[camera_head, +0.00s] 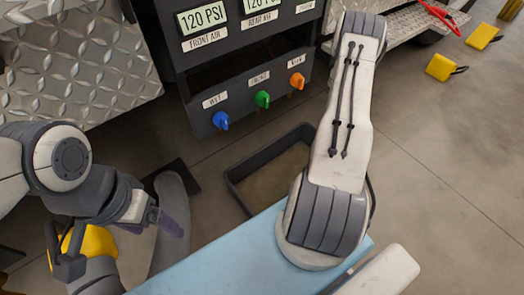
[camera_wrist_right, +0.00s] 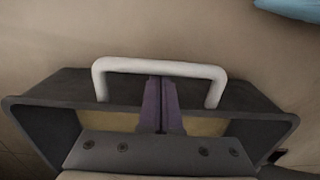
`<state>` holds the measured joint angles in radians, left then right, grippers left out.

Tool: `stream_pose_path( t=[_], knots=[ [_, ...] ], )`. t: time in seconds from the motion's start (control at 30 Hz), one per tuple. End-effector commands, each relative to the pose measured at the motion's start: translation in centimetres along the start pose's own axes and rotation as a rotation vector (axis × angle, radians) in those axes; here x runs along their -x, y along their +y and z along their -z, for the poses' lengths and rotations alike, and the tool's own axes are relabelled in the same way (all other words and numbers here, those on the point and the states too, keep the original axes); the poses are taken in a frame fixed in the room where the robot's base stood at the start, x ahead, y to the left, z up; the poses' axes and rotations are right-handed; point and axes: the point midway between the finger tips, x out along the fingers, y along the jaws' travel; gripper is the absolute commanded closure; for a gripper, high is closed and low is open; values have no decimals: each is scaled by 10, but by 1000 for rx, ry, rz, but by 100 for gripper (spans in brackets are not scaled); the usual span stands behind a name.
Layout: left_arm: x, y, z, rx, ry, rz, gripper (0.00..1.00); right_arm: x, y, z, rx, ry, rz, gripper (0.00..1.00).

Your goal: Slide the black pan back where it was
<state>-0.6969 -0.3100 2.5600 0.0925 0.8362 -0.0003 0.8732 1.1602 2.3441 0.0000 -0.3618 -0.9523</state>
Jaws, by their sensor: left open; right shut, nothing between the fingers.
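The black pan (camera_head: 262,160) is a shallow, dark rectangular tray on the floor below the control panel, partly covered by my right arm in the head view. In the right wrist view the pan (camera_wrist_right: 50,85) fills the lower half, with a white handle (camera_wrist_right: 160,66) on its side. My right gripper (camera_wrist_right: 160,80) is shut and empty, with its purple fingertips at the inner side of the handle's bar. I cannot tell whether they touch it. The right gripper is hidden in the head view. My left gripper (camera_head: 172,224) is open at the lower left, away from the pan.
A dark panel with gauges and blue, green (camera_head: 262,99) and orange knobs stands behind the pan. Diamond-plate metal (camera_head: 75,60) is at the upper left. The floor on the right is clear.

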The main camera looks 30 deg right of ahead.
Motion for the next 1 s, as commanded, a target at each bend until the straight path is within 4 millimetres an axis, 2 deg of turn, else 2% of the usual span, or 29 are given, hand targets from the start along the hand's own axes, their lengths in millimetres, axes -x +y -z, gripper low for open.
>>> stream_pose_path(
  t=[0.17, 0.7, 1.0],
  knots=[
    [1, 0, 0, 0, 0, 0, 16, 0, 0, -3, -1, -1, 1, 100],
    [6, 0, 0, 0, 0, 0, 16, 1, 0, 10, 0, 0, -1, 100],
    [21, 2, 1, 0, 0, 0, 16, 16, 0, 10, -1, 1, -1, 100]
  ],
)
